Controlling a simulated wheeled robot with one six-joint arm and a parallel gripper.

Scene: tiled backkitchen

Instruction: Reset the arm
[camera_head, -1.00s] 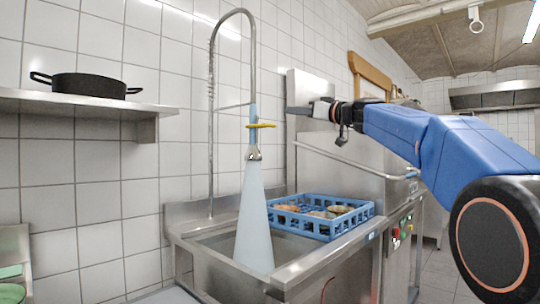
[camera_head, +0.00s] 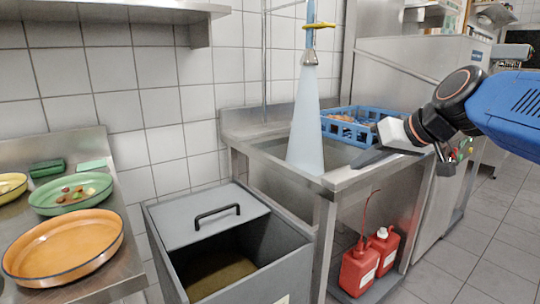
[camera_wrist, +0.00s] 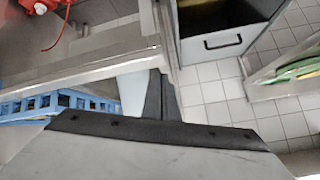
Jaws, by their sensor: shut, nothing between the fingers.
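My gripper (camera_head: 368,160) is at the right of the head view, in front of the sink's right part and the blue crate. It is shut and empty, pointing left. My blue arm reaches in from the right edge. In the wrist view the dark fingers of my gripper (camera_wrist: 158,95) lie together, close to the sink's steel rim (camera_wrist: 90,68) in the picture. I cannot tell whether they touch it.
A pale water cone falls from the spray nozzle (camera_head: 308,58) into the sink (camera_head: 270,150). A blue crate (camera_head: 345,131) stands at the sink's back right. A grey bin (camera_head: 215,225) has its lid partly open. Red canisters (camera_head: 358,268) stand below. Plates (camera_head: 62,245) lie on the left counter.

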